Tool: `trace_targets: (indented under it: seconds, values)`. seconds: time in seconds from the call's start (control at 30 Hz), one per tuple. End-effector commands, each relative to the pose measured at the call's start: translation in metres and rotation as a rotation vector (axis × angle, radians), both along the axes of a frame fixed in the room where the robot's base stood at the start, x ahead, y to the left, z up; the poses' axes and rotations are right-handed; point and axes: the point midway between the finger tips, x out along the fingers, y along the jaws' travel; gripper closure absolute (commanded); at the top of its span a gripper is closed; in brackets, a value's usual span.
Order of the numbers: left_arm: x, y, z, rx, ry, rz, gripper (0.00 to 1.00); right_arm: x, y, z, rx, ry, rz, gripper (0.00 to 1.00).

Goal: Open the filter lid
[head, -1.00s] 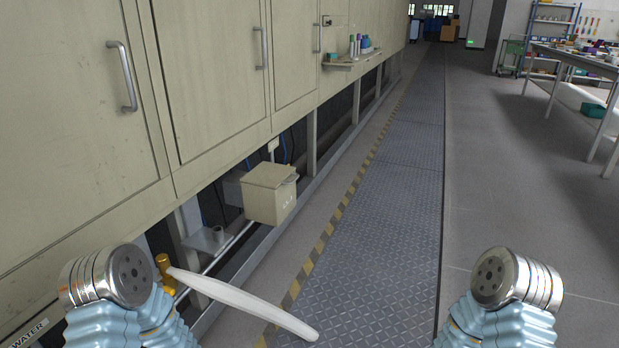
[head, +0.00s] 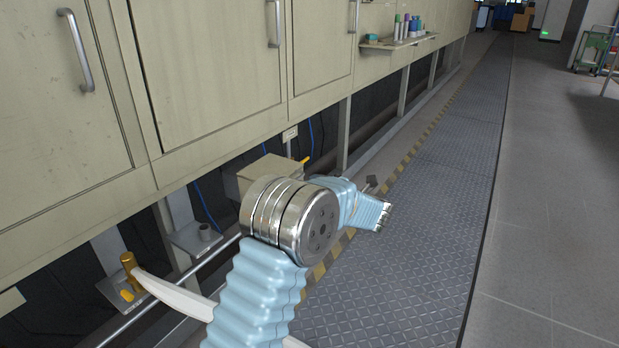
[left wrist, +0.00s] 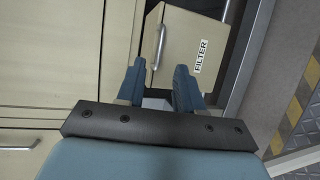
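The filter box (head: 262,172) is a beige box below the cabinets in the head view, largely hidden behind my left arm. In the left wrist view the box (left wrist: 185,32) shows a black-on-white FILTER label (left wrist: 203,57) and a metal bar handle (left wrist: 160,46). Its lid looks shut. My left gripper (left wrist: 158,78) has its two blue fingers apart, with the handle and box face beyond the gap. Nothing is visibly held, and contact with the handle cannot be told. My right gripper is out of view.
Beige cabinets (head: 205,70) with bar handles line the left. A white curved lever (head: 172,293) with a yellow end lies below them. A shelf with bottles (head: 400,43) juts out farther back. The metal plate walkway (head: 430,180) on the right is clear.

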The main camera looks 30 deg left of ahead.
Motion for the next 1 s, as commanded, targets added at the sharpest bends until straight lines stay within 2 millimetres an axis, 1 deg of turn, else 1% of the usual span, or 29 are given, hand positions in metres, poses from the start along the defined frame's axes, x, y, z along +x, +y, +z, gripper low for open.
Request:
trace_targets:
  seconds: [0.03,0.2,0.3,0.43,0.6,0.87,0.97,1.0]
  values:
    - [0.005,0.011,-0.002,0.002,0.001,0.004,0.64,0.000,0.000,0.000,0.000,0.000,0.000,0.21]
    - [0.023,0.046,-0.010,0.003,0.002,0.003,0.64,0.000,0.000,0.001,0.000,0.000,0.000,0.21]
    - [0.032,0.063,-0.015,0.002,0.003,0.001,0.64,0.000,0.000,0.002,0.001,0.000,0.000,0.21]
    - [0.041,0.080,-0.019,0.002,0.003,-0.001,0.64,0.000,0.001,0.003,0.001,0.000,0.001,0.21]
    - [0.046,0.089,-0.021,0.002,0.003,-0.003,0.64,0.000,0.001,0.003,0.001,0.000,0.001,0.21]
    - [0.047,0.090,-0.021,0.001,0.004,-0.003,0.64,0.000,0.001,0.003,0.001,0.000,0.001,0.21]
    - [0.047,0.090,-0.021,0.001,0.004,-0.003,0.78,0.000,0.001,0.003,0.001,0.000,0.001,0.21]
    - [0.047,0.090,-0.021,0.002,0.004,-0.003,0.84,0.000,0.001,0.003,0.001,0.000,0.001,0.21]
